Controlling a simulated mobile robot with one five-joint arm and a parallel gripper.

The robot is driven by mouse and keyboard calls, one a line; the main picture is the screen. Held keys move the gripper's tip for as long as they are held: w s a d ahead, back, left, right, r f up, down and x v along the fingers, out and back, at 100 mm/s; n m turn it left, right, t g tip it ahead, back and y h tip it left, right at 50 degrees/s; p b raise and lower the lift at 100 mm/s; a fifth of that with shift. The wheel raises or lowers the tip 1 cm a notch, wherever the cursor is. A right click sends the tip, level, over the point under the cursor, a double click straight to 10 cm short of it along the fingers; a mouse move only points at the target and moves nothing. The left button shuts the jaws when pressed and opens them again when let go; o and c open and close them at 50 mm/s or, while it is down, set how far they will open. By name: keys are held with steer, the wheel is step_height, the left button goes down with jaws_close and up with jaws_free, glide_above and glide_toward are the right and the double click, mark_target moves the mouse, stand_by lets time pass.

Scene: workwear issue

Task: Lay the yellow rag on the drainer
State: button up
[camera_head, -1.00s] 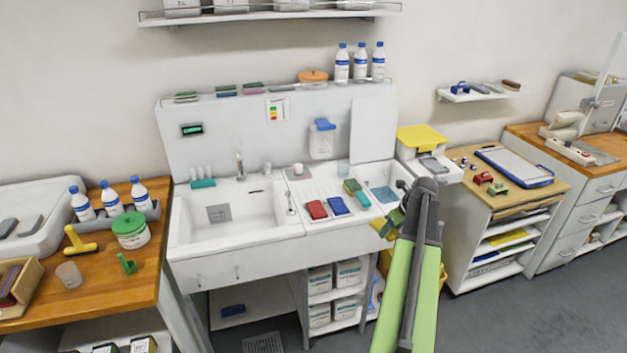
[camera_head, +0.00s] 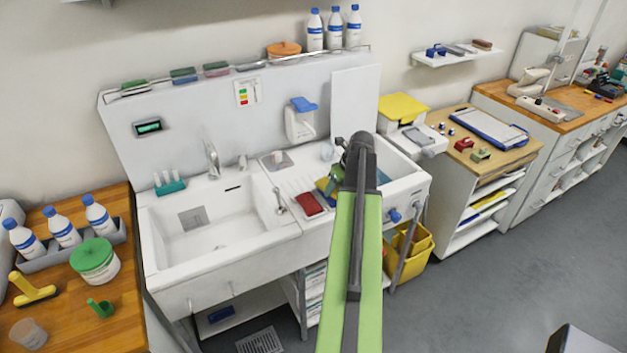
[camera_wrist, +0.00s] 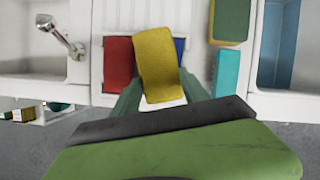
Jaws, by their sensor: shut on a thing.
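The yellow rag (camera_wrist: 155,62), a thick folded block, is between the green fingers of my gripper (camera_wrist: 156,92) in the wrist view. My gripper (camera_head: 334,182) is shut on it over the drainer in the head view, where only a little of the rag (camera_head: 325,186) shows. The white ribbed drainer (camera_head: 293,187) lies right of the sink basin. A red rag (camera_head: 308,203) lies on it, also in the wrist view (camera_wrist: 117,60). A blue rag (camera_wrist: 180,47) is partly hidden behind the yellow one. I cannot tell whether the yellow rag touches the drainer.
A green-and-yellow sponge (camera_wrist: 230,22) and a teal block (camera_wrist: 226,73) lie right of the rags, beside a blue-floored basin (camera_wrist: 275,45). The tap (camera_wrist: 62,36) stands to the left. A soap dispenser (camera_head: 301,122) hangs on the splashback behind.

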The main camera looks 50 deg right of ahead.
steer(key=w+r+m+h+p, duration=0.1)
steer(key=w+r+m+p, duration=0.15)
steer(key=w, duration=0.65)
steer(key=w+r+m+p, duration=0.1)
steer(key=w+r+p, duration=0.2)
steer(key=w, duration=0.6)
steer(key=b, duration=1.1)
glide_toward(295, 181)
steer(key=shift+n, duration=0.25)
steer(key=x, duration=0.6)
steer(key=shift+w+f, duration=0.15)
steer(key=shift+f, duration=0.05)
steer(key=shift+r+p, duration=0.25)
steer(key=shift+p, duration=0.25)
steer(key=shift+f, duration=0.2)
steer(key=o, duration=1.5)
steer(key=shift+r, duration=0.1)
